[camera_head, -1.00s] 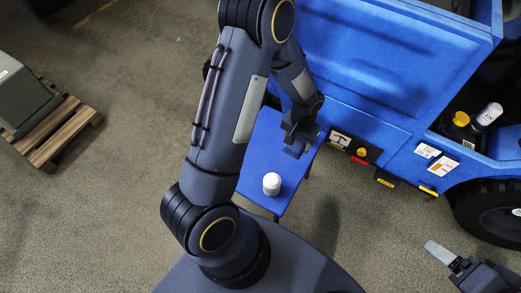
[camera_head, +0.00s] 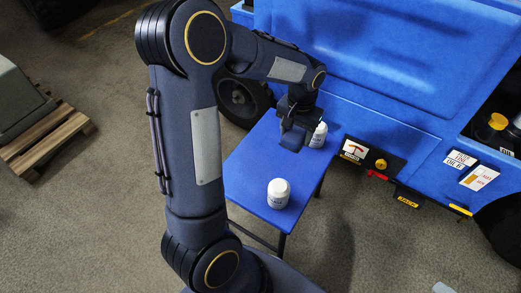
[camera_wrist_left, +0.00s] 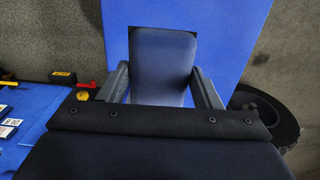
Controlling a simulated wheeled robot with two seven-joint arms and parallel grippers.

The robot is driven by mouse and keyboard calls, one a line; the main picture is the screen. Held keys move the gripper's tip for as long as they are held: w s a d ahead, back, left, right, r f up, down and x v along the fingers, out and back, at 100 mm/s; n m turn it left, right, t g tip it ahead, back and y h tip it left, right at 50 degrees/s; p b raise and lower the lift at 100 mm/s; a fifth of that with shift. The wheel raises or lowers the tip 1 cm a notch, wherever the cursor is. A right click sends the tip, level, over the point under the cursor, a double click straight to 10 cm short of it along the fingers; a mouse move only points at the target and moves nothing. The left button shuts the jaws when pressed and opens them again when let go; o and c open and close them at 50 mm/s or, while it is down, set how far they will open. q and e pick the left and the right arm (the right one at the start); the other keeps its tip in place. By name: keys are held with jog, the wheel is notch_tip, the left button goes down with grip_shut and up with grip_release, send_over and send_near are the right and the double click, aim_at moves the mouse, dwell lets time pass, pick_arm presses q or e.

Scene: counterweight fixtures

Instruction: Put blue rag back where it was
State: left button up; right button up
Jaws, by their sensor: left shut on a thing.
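My left gripper (camera_head: 296,128) is above the far end of the blue table (camera_head: 243,176). It is shut on a grey-blue piece that looks like the blue rag (camera_head: 293,140). In the left wrist view the rag (camera_wrist_left: 163,66) is between the two fingers (camera_wrist_left: 162,95), with the blue table top beyond it. I cannot tell whether the rag touches the table. My right gripper is not in view; only a small pale piece (camera_head: 443,288) shows at the bottom edge.
A white bottle (camera_head: 278,193) stands near the table's near end. Another white bottle (camera_head: 318,135) is beside my left gripper, partly hidden. A blue vehicle (camera_head: 375,60) with a red lever (camera_head: 377,175) and yellow knob (camera_head: 381,164) is close behind. A wooden pallet (camera_head: 45,140) is at left.

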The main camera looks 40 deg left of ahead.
pick_arm(q)
jog(key=s+a+f+b, duration=0.1)
jog(key=a+f+b, duration=0.1)
jog(key=a+f, duration=0.35)
jog(key=b, duration=0.2)
send_over(260, 151)
jog(key=f, duration=0.2)
jog(key=shift+d+f, duration=0.3)
jog(key=shift+d, duration=0.05)
jog(key=f+b, duration=0.1)
jog(key=f, duration=0.2)
jog(key=shift+a+f+b, duration=0.1)
jog(key=shift+a+b, duration=0.25)
jog(key=shift+f, duration=0.25)
jog(key=shift+f, duration=0.2)
jog(key=o, duration=1)
jog(key=shift+o, duration=0.2)
jog(key=shift+r, duration=0.15)
